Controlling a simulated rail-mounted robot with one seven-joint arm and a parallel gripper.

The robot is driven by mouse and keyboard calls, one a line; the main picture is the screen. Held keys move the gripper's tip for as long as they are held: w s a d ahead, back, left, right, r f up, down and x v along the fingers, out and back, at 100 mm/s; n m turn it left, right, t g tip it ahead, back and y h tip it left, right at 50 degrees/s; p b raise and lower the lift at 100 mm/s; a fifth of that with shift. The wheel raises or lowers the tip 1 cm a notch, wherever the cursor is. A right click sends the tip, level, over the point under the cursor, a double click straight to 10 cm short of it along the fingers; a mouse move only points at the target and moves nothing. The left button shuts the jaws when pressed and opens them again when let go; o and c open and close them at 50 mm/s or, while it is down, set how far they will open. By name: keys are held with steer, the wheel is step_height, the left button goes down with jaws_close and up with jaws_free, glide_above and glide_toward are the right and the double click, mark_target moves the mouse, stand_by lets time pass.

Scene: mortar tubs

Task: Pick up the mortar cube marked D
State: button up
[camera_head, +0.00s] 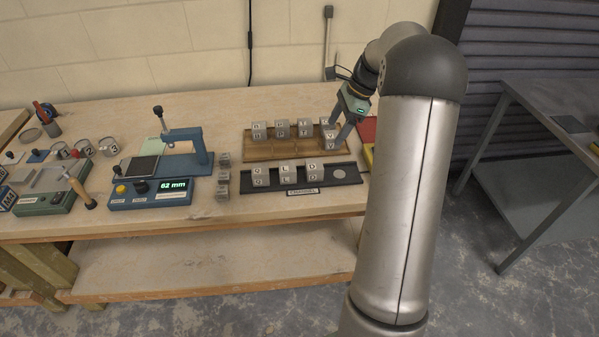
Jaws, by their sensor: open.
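The cube marked D (314,172) is grey and sits rightmost of three cubes on the dark rack (344,179) at the front right of the bench. The letter shows on its top and front. My gripper (340,130) is open above the right end of the wooden tray (292,150), behind and to the right of the D cube and apart from it. Its fingers are close to the rightmost cube (329,137) on that tray. I cannot tell whether they touch that cube.
Two lettered cubes (261,177) (287,174) stand left of the D cube. Several more cubes (282,129) stand on the wooden tray behind. A blue press-like device (190,160) and a small stack of grey blocks (223,174) are to the left. Right of D, the rack is free.

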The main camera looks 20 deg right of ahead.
steer(key=p, duration=0.2)
glide_toward(315, 164)
steer(key=x, duration=0.5)
steer(key=shift+f, duration=0.15)
steer(key=shift+p+x, duration=0.8)
steer(key=shift+x, duration=1.95)
steer(key=shift+s, duration=0.1)
steer(key=c, duration=1.2)
